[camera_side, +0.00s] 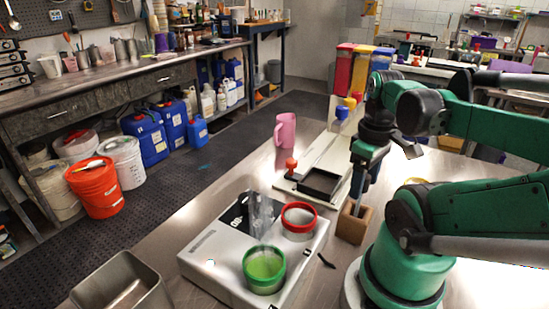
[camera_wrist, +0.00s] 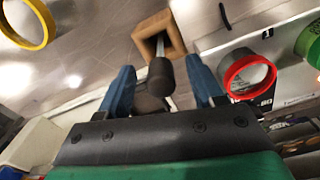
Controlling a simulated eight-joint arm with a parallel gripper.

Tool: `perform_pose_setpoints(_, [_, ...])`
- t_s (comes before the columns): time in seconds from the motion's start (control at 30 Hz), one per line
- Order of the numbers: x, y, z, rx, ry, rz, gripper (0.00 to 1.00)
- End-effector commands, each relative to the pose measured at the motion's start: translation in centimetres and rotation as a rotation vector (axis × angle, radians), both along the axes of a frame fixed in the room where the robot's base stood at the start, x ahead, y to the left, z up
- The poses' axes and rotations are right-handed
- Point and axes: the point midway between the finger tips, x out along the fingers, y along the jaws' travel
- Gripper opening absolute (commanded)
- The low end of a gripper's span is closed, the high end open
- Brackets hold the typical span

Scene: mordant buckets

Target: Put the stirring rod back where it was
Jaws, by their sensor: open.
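The stirring rod (camera_wrist: 161,74) has a dark rounded handle and a thin grey shaft. In the wrist view its shaft runs into the opening of a square wooden holder (camera_wrist: 173,24); how deep it sits is hidden. The holder also shows in the side view (camera_side: 352,226), on the metal table below my gripper (camera_side: 361,188). My gripper (camera_wrist: 160,68) is open, with one blue finger on each side of the rod's handle and visible gaps between. In the side view the rod is hard to tell from the fingers.
A white device (camera_side: 205,260) left of the holder bears a green-rimmed cup (camera_side: 264,270) of green liquid, a red-rimmed cup (camera_side: 299,221) and clear glassware (camera_side: 262,213). A metal bin (camera_side: 120,285) is front left.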

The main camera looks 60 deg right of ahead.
Motion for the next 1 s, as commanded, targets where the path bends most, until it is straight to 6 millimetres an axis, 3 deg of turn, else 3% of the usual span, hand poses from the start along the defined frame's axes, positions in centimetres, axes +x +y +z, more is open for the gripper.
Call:
perform_pose_setpoints(0.4, [0.0, 0.0, 7.7, 0.0, 0.0, 0.0, 0.6])
perform_pose_setpoints(0.67, [0.2, 0.0, 10.3, -0.004, -0.003, 0.004, 0.6])
perform_pose_setpoints(0.77, [1.7, 0.0, 9.7, -0.038, -0.033, 0.031, 0.6])
perform_pose_setpoints(0.87, [5.2, 0.6, 8.1, -0.101, -0.115, 0.083, 0.6])
perform_pose_setpoints(1.0, [11.0, 3.9, 5.5, -0.159, -0.302, 0.164, 0.6])
